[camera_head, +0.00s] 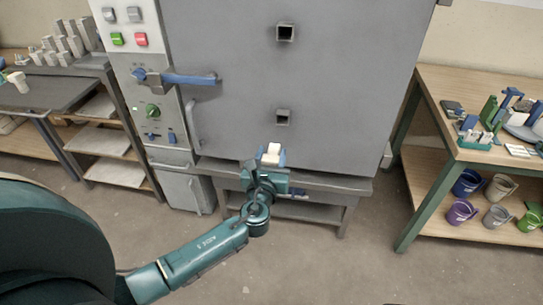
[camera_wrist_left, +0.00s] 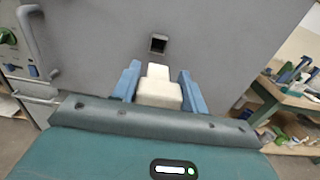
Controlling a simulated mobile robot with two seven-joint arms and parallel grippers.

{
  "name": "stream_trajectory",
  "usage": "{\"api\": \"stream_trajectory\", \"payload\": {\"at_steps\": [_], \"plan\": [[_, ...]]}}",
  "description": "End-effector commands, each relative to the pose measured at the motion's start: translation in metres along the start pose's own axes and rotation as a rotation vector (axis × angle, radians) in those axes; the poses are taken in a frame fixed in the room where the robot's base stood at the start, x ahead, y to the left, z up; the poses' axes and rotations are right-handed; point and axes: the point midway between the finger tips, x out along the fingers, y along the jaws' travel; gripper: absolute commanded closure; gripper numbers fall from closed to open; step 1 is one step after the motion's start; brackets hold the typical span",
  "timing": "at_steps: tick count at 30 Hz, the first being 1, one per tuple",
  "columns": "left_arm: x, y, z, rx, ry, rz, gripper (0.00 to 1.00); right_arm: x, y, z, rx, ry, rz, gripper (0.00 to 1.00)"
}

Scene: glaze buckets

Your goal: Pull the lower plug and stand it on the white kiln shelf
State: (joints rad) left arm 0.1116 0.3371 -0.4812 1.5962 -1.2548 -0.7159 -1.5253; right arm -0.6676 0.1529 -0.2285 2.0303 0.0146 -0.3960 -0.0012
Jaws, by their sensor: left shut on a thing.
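The lower plug (camera_head: 272,153) is a cream stepped block held between the blue fingers of my left gripper (camera_head: 269,158). In the left wrist view the plug (camera_wrist_left: 158,88) sits between both fingers, its narrower end towards the kiln. It is clear of the lower hole (camera_head: 283,117), which shows as a dark square in the grey kiln door (camera_head: 230,90). This hole also shows in the left wrist view (camera_wrist_left: 158,44). The upper hole (camera_head: 285,32) is dark too. Pale slabs (camera_head: 108,134) lie on the rack left of the kiln; I cannot tell whether one is the white kiln shelf. My right gripper is out of view.
A blue door handle (camera_head: 190,79) juts out left of the holes. A dark-topped table (camera_head: 60,82) stands left, with pale blocks (camera_head: 62,45) behind. A wooden bench (camera_head: 450,100) at right carries tools, with several buckets (camera_head: 460,212) below. Floor in front is clear.

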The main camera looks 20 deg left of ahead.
Motion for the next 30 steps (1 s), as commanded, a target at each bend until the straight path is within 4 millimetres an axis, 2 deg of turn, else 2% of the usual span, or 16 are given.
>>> {"api": "stream_trajectory", "payload": {"at_steps": [30], "plan": [[-0.048,0.0,0.0,0.001,0.0,-0.001,0.81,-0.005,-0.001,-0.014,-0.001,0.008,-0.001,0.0]]}}
